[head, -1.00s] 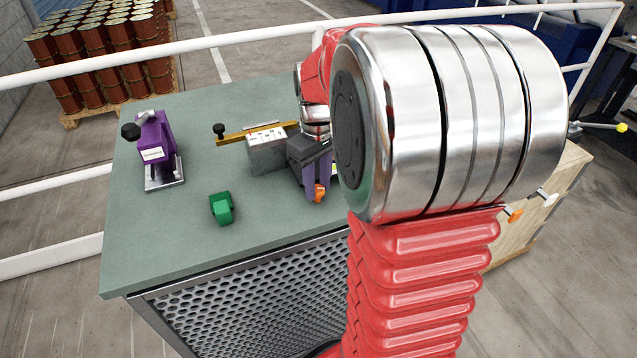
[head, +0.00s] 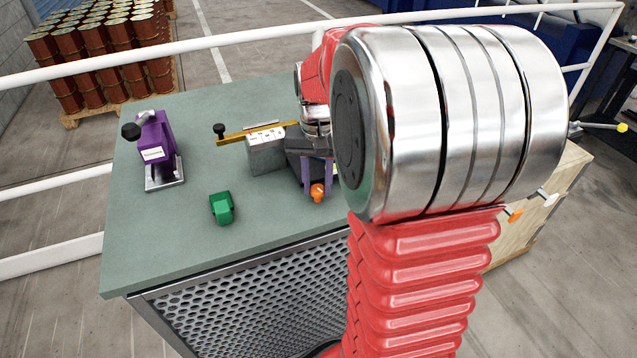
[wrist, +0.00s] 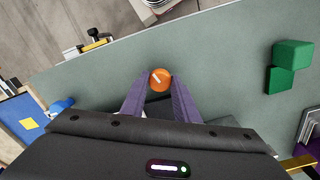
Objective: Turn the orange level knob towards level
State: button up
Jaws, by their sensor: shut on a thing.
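The orange level knob (head: 317,192) sits near the front edge of the green-grey bench top, beside a grey block. In the wrist view the knob (wrist: 160,78) shows a pale line across its top, running from upper left to lower right. My gripper (head: 317,185) points down at it with purple fingers. In the wrist view my gripper (wrist: 159,82) has one finger on each side of the knob, shut on it. The lower part of the knob and its mount are hidden by the gripper body.
A grey block (head: 266,155) with a yellow bar (head: 232,138) stands left of my gripper. A green block (head: 221,208) and a purple clamp-like device (head: 155,140) stand farther left. My arm hides the bench's right side.

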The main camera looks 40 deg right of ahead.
aim_at(318, 188)
jog(key=shift+m, duration=0.3)
jog(key=o, duration=0.8)
jog(key=shift+r, duration=0.1)
notch_tip(318, 188, up, 14)
jog(key=shift+f, duration=0.2)
dwell(0.7)
